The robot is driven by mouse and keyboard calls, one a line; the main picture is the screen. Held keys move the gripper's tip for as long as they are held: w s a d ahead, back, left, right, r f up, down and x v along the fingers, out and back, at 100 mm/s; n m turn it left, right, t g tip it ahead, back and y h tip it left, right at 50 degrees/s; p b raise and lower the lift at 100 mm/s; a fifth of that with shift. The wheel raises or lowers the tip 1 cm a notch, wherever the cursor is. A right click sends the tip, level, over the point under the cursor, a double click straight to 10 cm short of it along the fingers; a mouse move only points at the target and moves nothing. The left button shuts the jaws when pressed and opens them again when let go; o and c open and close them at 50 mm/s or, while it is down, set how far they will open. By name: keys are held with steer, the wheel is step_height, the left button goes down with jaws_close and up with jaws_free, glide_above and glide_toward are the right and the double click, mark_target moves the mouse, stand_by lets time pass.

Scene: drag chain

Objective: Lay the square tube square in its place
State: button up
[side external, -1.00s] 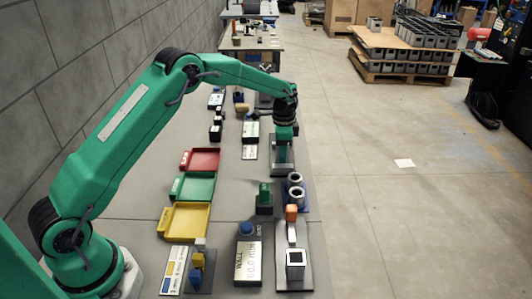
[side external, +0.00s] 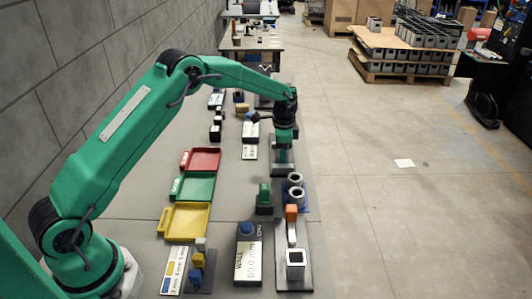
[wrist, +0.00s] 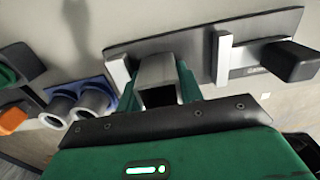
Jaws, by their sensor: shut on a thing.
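The square tube (wrist: 156,72) is grey, with its open end facing the wrist camera. My gripper (wrist: 157,88) is shut on it, one green finger on each side. The tube is over the grey fixture plate (wrist: 185,42), close beside the left upright post (wrist: 120,70); a second post (wrist: 223,58) stands further right. I cannot tell whether the tube touches the plate. In the side view my gripper (side external: 283,150) points down over the plate (side external: 283,171) and the held tube cannot be made out.
Round grey tubes in a blue holder (side external: 295,190) stand just in front of the plate. A green block (side external: 264,196) is beside them. A gauge box (side external: 248,262) and a square-ended piece (side external: 295,258) are nearer. Red, green and yellow trays (side external: 186,219) lie left.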

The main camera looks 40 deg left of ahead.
steer(key=o, duration=1.2)
steer(key=shift+d, duration=0.1)
steer(key=shift+s+f, duration=0.1)
steer(key=shift+s, duration=0.05)
steer(key=shift+d, duration=0.1)
steer(key=shift+w+a+r, duration=0.1)
steer(key=shift+a+r, duration=0.05)
steer(key=shift+r, duration=1.85)
steer(key=shift+w+a+r, duration=0.1)
steer(key=shift+a+r, duration=0.05)
steer(key=shift+r, duration=1.85)
steer(key=shift+r, duration=0.1)
